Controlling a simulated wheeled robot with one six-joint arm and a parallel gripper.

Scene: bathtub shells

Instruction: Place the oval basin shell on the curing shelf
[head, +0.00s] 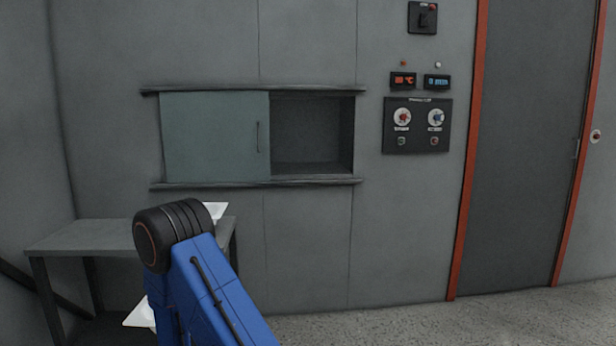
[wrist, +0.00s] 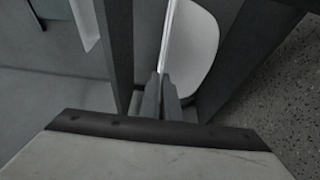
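In the wrist view, my gripper (wrist: 160,82) has its fingers close together on the thin rim of a white shell with a rounded outline (wrist: 197,55), which looks like the oval basin shell. The shell stands on edge beyond the fingertips, and part of it is hidden by them. In the head view my gripper is hidden behind my blue arm. A white corner (head: 138,316) shows low beside the arm; I cannot tell if it is the held shell. The curing shelf is not clearly identified; a dark open recess (head: 312,135) shows in the wall.
A grey table (head: 75,238) stands at left, with a white piece (head: 215,210) near its right end. A white strip (wrist: 86,24) shows in the wrist view. A sliding panel (head: 213,137) covers the recess's left half. Floor (head: 400,325) at right is clear.

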